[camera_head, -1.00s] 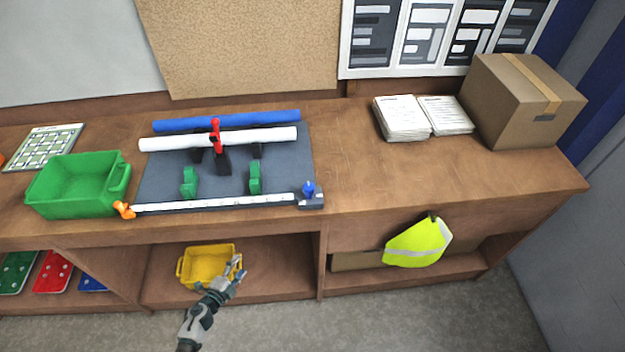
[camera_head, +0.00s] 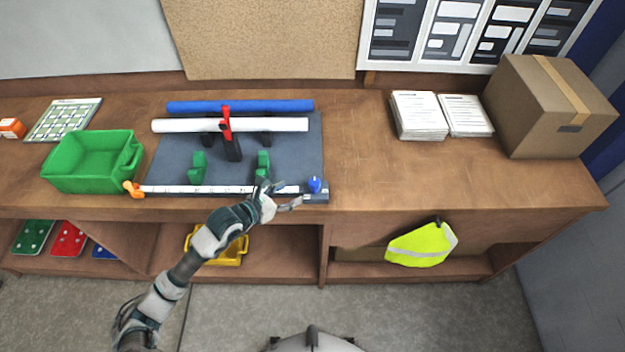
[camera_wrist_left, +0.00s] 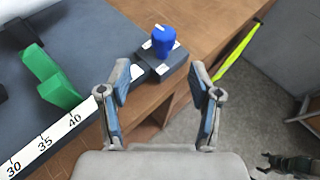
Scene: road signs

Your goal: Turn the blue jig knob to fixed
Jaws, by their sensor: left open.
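The blue jig knob (camera_head: 315,185) stands on a small dark block at the right end of the white ruler (camera_head: 220,189), along the jig's front edge. In the left wrist view the knob (camera_wrist_left: 164,41) is upright, with a white mark on its top, beyond the fingertips. My left gripper (camera_head: 288,194) is just left of the knob and apart from it. In the left wrist view its two fingers (camera_wrist_left: 160,78) are spread with nothing between them. Any lettering by the knob is too small to read. My right gripper cannot be made out in the head view.
The grey jig board (camera_head: 300,150) carries green stops (camera_head: 198,167), a red-handled clamp (camera_head: 227,125), and white and blue tubes. A green bin (camera_head: 92,160) stands left. Papers (camera_head: 418,115) and a cardboard box (camera_head: 550,105) stand right. The bench right of the knob is clear.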

